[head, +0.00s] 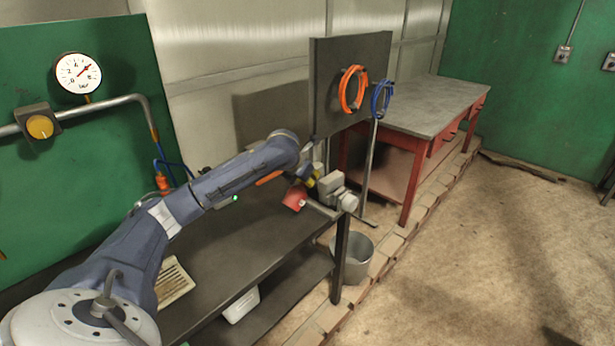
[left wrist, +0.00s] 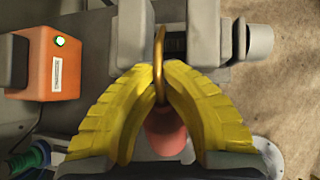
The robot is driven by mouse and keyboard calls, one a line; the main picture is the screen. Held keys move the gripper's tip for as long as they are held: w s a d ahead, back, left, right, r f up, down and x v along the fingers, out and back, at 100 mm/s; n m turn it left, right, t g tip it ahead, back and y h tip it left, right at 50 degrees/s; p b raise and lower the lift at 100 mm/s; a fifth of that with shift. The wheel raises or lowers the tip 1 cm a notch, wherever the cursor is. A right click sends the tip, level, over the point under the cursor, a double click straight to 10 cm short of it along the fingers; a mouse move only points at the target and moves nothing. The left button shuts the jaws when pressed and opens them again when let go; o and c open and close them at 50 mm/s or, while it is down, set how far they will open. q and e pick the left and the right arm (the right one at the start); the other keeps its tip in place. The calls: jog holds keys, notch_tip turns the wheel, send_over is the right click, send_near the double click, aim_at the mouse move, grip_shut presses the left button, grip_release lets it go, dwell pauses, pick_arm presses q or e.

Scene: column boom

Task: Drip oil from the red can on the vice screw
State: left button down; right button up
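The red can (head: 294,199) is tilted beside the grey vice (head: 332,186), near the bench's far end. In the left wrist view the red can (left wrist: 165,137) shows between my yellow fingers, with a curved brass-coloured part (left wrist: 158,55) rising from between their tips. My left gripper (left wrist: 160,80) is shut on the can; it also shows in the head view (head: 312,181). The vice (left wrist: 200,28) lies beyond the fingertips in the wrist view, the brass part overlapping its dark gap. The screw is not clearly made out, and no oil is visible. My right gripper is in neither view.
An orange box (left wrist: 58,70) with a green light lies left of the vice in the wrist view. A dark panel (head: 345,90) with orange and blue hose coils stands behind the bench (head: 235,245). A grey bucket (head: 352,265) stands below the vice.

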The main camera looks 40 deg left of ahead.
pick_arm(q)
jog(key=shift+w+r+g, duration=0.2)
jog(key=shift+r+g, duration=0.5)
jog(key=shift+g, duration=0.2)
jog(key=shift+r, duration=0.1)
jog(key=shift+d, duration=0.1)
dwell(1.7)
